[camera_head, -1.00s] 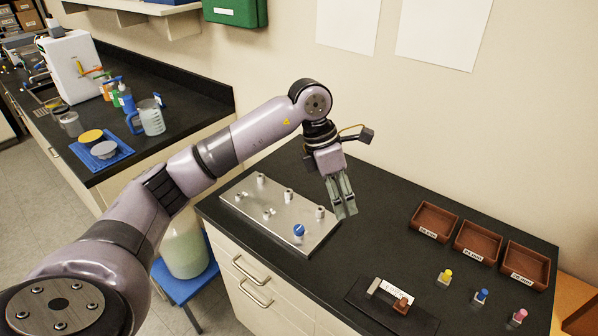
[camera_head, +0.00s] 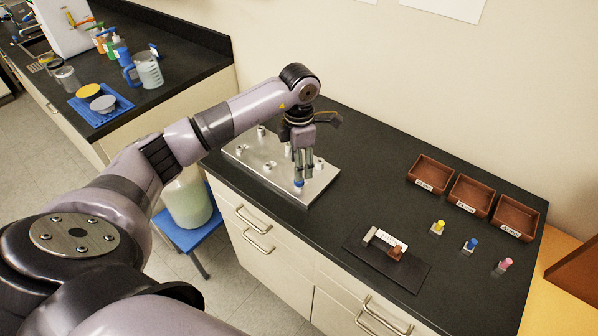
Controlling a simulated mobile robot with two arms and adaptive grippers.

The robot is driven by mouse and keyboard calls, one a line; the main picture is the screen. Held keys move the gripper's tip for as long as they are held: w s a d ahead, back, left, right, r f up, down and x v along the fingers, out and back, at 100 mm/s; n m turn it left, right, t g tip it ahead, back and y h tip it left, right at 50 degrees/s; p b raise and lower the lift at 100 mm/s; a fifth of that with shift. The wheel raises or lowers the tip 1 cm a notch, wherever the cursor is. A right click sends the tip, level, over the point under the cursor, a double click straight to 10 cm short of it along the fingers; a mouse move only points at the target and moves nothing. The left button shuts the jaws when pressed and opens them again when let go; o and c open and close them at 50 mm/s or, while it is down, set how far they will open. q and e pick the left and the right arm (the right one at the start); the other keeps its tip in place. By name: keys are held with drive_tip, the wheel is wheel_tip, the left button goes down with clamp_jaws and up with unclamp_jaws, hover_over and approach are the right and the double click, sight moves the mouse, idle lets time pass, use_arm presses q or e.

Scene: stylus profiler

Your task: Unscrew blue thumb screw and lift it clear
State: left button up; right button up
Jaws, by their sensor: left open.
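The blue thumb screw (camera_head: 299,184) sits at the front right corner of the silver metal plate (camera_head: 315,187) on the black bench. My left gripper (camera_head: 299,178) points down directly over the screw, with its fingertips at or just above the blue head. It is open. The fingers partly hide the screw, so I cannot tell whether they touch it. My right gripper is out of view.
Several silver posts (camera_head: 267,168) stand on the plate. To the right are brown trays (camera_head: 428,174), small yellow (camera_head: 438,227), blue (camera_head: 470,245) and pink (camera_head: 503,265) topped pieces, and a black mat (camera_head: 410,272) with a brown-tipped stylus fixture. Bench between is clear.

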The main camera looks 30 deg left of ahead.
sight(299, 183)
use_arm(q)
wheel_tip(299, 183, down, 6)
drive_tip(key=shift+r+p, duration=0.1)
drive_tip(key=shift+p, duration=0.5)
clamp_jaws()
drive_tip(key=c, duration=0.7)
unclamp_jaws()
clamp_jaws()
